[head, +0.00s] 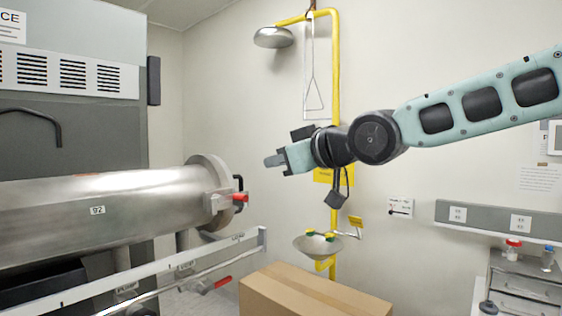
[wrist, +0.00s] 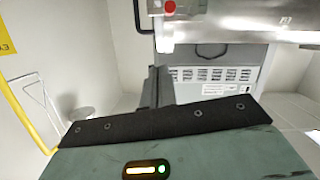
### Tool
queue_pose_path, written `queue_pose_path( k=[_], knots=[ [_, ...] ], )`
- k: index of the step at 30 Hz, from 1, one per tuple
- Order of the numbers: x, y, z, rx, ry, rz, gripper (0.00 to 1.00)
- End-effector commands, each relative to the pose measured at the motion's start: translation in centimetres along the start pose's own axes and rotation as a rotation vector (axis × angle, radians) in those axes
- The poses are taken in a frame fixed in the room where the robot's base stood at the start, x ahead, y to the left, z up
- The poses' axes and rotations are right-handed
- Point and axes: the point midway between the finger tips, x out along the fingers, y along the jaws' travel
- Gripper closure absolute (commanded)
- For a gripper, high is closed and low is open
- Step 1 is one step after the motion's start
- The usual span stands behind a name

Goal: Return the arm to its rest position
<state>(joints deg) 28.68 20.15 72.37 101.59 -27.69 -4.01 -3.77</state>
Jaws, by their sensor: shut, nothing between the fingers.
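My arm reaches in from the right of the head view. My gripper (head: 273,161) is at its left end, held in the air and pointing left. It is shut and holds nothing. It is a little above and to the right of the flanged end of a steel cylinder (head: 100,205), apart from it. In the wrist view, my gripper's dark edge and green-grey body fill the lower part. The cylinder (wrist: 240,22) shows at the top of that view, with a red part near its end.
A yellow safety shower pipe (head: 335,70) with an eyewash bowl (head: 318,246) stands behind my gripper. A cardboard box (head: 310,292) is below. A white rail (head: 190,262) runs in front of the cylinder. A grey cabinet (head: 75,120) is at left, a drawer unit (head: 522,290) at lower right.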

Motion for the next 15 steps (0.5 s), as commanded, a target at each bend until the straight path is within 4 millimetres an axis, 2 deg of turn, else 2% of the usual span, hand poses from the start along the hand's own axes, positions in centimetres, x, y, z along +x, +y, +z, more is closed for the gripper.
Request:
queue_pose_path(
  k=[8,11,14,15],
  knots=[
    [-0.9,0.0,0.0,-0.001,-0.002,0.000,1.00],
    [-0.4,-2.3,3.2,0.002,-0.079,-0.022,1.00],
    [-0.2,-5.6,8.5,0.014,-0.213,-0.050,1.00],
    [-0.4,-7.0,11.0,0.021,-0.279,-0.060,1.00]
  ],
)
